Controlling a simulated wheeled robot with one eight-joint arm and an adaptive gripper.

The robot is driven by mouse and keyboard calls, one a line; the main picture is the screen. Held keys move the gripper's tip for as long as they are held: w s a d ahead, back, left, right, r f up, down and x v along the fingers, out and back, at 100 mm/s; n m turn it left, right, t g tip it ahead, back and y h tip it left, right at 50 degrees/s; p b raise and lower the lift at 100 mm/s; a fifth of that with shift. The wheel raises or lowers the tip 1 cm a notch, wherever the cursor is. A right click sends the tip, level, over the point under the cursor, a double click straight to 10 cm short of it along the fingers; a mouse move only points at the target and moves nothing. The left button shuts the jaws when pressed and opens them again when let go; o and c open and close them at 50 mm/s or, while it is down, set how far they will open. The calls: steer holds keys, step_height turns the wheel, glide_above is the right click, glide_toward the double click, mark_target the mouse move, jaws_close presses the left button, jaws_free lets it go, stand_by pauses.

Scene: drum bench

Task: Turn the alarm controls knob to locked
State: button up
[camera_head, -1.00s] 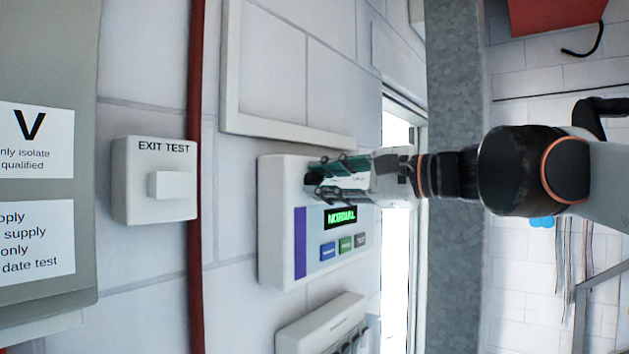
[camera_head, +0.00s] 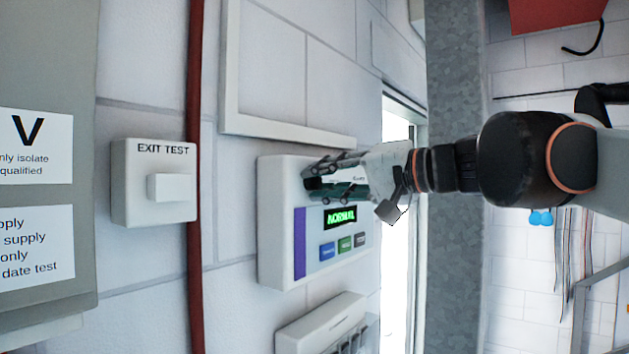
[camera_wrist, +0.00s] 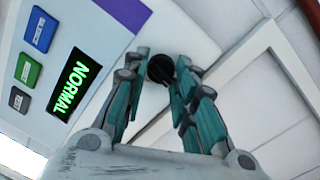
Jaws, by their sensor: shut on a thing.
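The alarm controls panel (camera_head: 276,222) is a white box on the wall, with a lit green NORMAL display (camera_head: 341,217). The display also shows in the wrist view (camera_wrist: 74,86). The knob (camera_wrist: 161,68) is round and black and sits between my gripper's fingertips in the wrist view. My gripper (camera_head: 312,179) is shut on the knob from the right, and in the head view its fingers hide most of the knob. The knob's pointer and position labels cannot be made out.
Blue, green and grey buttons (camera_head: 344,245) lie below the display. An EXIT TEST switch (camera_head: 154,182) and a red pipe (camera_head: 195,240) are to the left. A white box (camera_head: 321,325) is below the panel, and a raised frame (camera_head: 232,80) is above it.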

steer(key=shift+n, duration=0.6)
steer(key=o, duration=1)
steer(key=shift+o, duration=0.2)
